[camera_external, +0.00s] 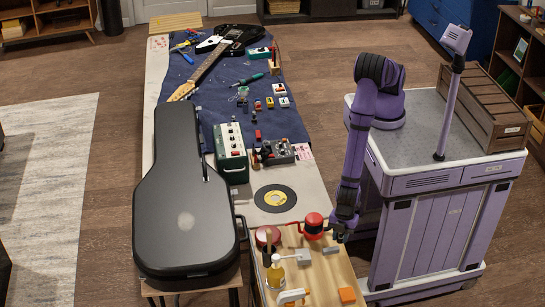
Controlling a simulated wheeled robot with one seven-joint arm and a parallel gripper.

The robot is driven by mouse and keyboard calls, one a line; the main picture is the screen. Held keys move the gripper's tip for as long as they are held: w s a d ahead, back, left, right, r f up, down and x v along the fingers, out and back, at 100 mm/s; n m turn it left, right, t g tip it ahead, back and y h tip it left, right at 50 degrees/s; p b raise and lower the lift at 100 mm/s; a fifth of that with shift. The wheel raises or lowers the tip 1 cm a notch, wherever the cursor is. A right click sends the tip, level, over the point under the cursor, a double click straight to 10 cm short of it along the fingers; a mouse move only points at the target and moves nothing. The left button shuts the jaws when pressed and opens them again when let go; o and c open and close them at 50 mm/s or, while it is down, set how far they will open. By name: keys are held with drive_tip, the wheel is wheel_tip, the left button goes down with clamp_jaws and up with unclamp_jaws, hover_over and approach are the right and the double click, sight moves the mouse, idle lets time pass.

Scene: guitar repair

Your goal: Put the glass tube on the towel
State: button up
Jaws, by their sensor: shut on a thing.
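The towel (226,81) seems to be the dark blue cloth spread over the far and middle part of the long table. I cannot make out the glass tube; it is too small here or hidden. My gripper (339,238) points down at the right edge of the table's near end, beside a red round-topped tool (313,223) and over or next to the wooden board (330,265). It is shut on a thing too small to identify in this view. My gripper is well nearer the camera than the towel.
A black guitar case (184,190) covers the table's left side. A guitar (219,50), a green amplifier (230,152) and several pedals lie on or by the towel. A black disc (275,198) lies between towel and board. A bottle (275,274) stands at the near end.

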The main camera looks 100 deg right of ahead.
drive_tip(key=shift+s+d, duration=0.3)
drive_tip(key=shift+r, duration=0.1)
